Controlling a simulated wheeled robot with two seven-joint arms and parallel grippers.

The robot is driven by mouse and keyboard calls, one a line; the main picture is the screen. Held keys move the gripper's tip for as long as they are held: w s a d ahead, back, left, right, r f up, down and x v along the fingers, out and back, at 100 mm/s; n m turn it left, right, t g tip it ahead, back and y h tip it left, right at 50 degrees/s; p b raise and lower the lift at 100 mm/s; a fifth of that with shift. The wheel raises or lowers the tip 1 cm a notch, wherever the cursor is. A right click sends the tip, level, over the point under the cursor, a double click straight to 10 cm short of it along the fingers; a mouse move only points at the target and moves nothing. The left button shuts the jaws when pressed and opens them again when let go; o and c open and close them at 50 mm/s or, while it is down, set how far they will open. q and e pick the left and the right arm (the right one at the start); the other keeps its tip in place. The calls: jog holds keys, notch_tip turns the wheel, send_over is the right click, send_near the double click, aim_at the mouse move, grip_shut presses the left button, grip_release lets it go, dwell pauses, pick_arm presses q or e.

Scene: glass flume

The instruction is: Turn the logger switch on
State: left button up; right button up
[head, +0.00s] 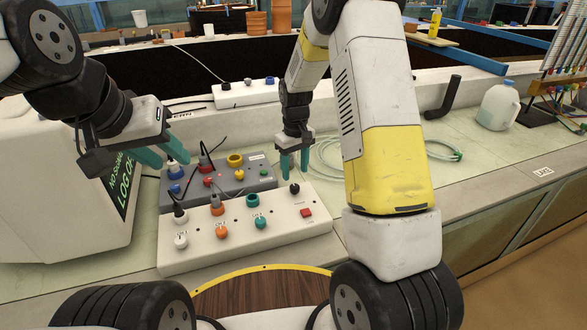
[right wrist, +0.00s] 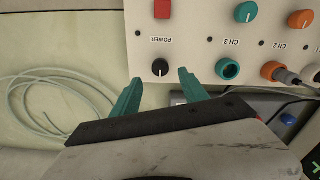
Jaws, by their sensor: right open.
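The white panel box (head: 190,259) stands on the bench and carries a black knob (head: 295,189) marked POWER at its back right. The knob (right wrist: 160,68) also shows in the right wrist view, with a short white pointer line. A red square button (head: 306,213) sits in front of it. My right gripper (head: 294,177) is open and empty, pointing down just above the knob. In the right wrist view its fingertips (right wrist: 159,78) lie either side of the knob, apart from it. My left gripper (head: 174,163) is open and empty, above the boxes' left end.
A grey box (head: 262,181) with coloured sockets and plugged leads stands behind the white one. A monitor (head: 75,215) at left shows green text, partly cut off, reading "LOG OF". The bench front right is clear.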

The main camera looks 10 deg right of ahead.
aim_at(295, 187)
notch_tip(295, 187, down, 6)
jog(key=shift+f, duration=0.1)
jog(key=shift+c, duration=0.4)
grip_shut()
